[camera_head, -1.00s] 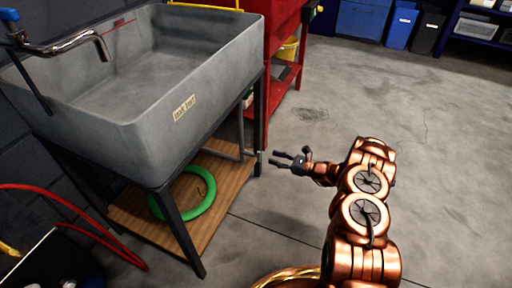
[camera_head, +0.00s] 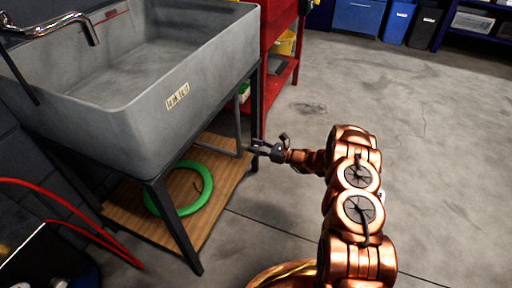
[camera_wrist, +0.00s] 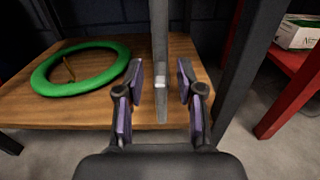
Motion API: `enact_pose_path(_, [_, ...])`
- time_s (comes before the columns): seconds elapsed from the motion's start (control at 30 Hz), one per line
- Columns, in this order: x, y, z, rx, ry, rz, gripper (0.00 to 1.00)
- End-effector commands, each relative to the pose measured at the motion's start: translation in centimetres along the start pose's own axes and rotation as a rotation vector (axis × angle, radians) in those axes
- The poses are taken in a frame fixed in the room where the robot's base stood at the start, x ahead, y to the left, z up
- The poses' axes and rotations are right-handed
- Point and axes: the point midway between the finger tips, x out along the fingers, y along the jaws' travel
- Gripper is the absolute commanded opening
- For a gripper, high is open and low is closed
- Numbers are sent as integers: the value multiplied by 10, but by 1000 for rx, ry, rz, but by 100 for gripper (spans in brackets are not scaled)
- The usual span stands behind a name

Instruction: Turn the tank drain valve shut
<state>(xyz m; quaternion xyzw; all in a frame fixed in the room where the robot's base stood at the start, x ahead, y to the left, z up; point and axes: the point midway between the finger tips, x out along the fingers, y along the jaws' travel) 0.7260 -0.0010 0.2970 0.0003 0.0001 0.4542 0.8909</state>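The grey tank (camera_head: 150,105) stands on a dark metal frame in the head view, with a label on its front. In the wrist view a grey upright bar or lever (camera_wrist: 161,60) hangs between my gripper's fingers, with a small pale metal piece (camera_wrist: 161,80) near its lower end. It looks like the drain valve's part, but its upper end is out of view. My gripper (camera_wrist: 160,78) is open, with one purple-padded finger on each side of the bar and gaps on both sides. In the head view my gripper (camera_head: 258,147) is by the tank's front right leg.
A green ring (camera_wrist: 80,75) lies on the wooden shelf (camera_wrist: 30,115) under the tank. A dark frame leg (camera_wrist: 246,70) stands close to the right of my gripper. A red rack (camera_head: 281,90) is beyond it. Open floor (camera_head: 440,160) lies to the right.

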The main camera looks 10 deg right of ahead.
Motion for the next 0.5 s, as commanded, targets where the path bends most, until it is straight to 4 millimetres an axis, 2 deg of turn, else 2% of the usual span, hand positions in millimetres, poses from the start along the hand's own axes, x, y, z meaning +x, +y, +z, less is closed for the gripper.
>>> enact_pose_path(0.07, [0, 0, 0, 0, 0, 0, 35])
enact_pose_path(0.4, [0, 0, 0, 0, 0, 0, 0])
enact_pose_path(0.5, [0, 0, 0, 0, 0, 0, 0])
